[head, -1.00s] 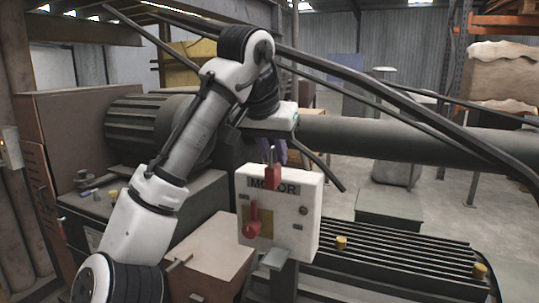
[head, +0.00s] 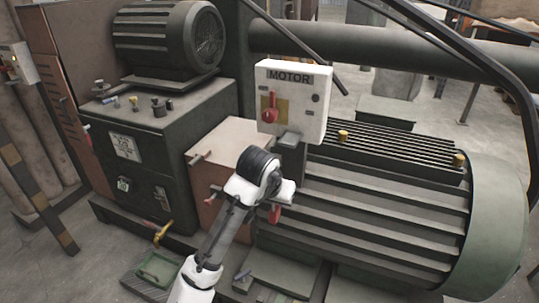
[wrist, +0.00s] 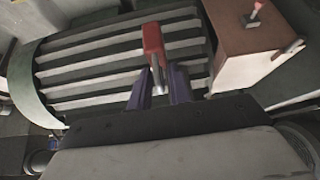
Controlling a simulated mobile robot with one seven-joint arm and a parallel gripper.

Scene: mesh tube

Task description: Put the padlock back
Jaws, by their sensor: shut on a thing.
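My gripper (wrist: 159,90) is shut on a red padlock (wrist: 153,38), its purple fingers around the metal shackle. In the wrist view the red body points away from my gripper. In the head view the padlock (head: 274,213) shows just right of my wrist, in front of the ribbed motor, and the fingers are mostly hidden. The white MOTOR switch box (head: 308,101) with its red rotary handle (head: 269,111) stands above and behind my gripper, and no padlock shows on it.
A brown box (head: 235,140) with small handles stands left of the motor (head: 390,205). A dark cabinet (head: 165,124) with small parts on top is further left. A green tray (head: 158,268) lies low at front left. A black rail curves across the upper right.

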